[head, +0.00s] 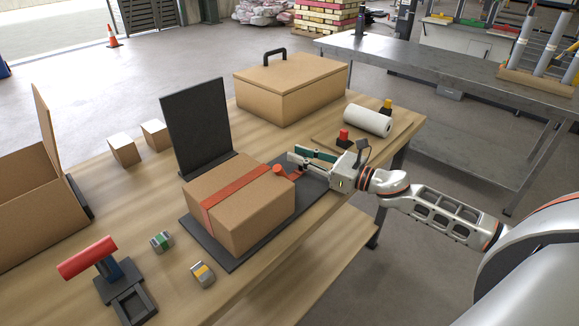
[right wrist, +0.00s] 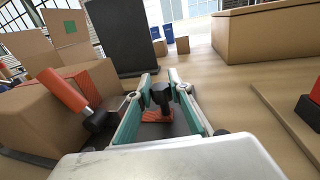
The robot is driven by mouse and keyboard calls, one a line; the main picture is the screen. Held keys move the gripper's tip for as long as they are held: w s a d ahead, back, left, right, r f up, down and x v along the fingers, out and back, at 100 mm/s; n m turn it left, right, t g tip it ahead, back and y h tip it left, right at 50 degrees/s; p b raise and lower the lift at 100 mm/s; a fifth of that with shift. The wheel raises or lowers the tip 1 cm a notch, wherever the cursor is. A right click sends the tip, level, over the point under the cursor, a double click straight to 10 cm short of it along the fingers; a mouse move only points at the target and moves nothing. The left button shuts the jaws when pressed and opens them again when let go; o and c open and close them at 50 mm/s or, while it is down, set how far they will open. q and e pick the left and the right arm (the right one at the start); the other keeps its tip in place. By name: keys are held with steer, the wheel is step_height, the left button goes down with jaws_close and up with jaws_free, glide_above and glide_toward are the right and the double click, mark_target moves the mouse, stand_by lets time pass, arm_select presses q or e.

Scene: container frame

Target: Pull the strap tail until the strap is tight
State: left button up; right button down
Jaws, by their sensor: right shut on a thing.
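A cardboard box (head: 252,217) sits on a dark mat (head: 228,262) with a red strap (head: 222,196) across its top. A buckle with a red handle (head: 278,169) is at the box's right edge; the handle shows large at left in the right wrist view (right wrist: 62,90). The red strap tail (head: 291,174) extends beyond the buckle. My right gripper (head: 296,160) is beside the box, shut on the strap tail; its teal fingers flank a dark end piece (right wrist: 162,95) with red webbing (right wrist: 157,116) below. The exact grip is partly hidden. My left gripper is out of view.
A dark upright panel (head: 196,122) stands behind the box. A large lidded box (head: 290,92), a white roll (head: 367,120) and a red-topped item (head: 343,138) are nearby. A red-handled tape dispenser (head: 100,268) and small strap rolls (head: 203,275) lie in front.

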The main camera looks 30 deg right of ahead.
steer(key=shift+w+d+f, duration=0.15)
steer(key=shift+d, duration=0.25)
steer(key=shift+w+d+f, duration=0.1)
steer(key=shift+d, duration=0.25)
steer(key=shift+w+d+r+b, duration=0.1)
steer(key=shift+d+r+b, duration=0.05)
steer(key=shift+d+b, duration=0.2)
steer(key=shift+d+r, duration=0.1)
steer(key=shift+r, duration=0.1)
steer(key=c, duration=2.1)
jaws_free()
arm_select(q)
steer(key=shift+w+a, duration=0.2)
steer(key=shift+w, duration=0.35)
arm_select(e)
steer(key=shift+s+d+f, duration=0.15)
steer(key=shift+s+d, duration=0.1)
steer(key=shift+s, duration=0.3)
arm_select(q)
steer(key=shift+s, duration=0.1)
arm_select(e)
steer(key=v, duration=1)
steer(key=shift+s+d, duration=0.25)
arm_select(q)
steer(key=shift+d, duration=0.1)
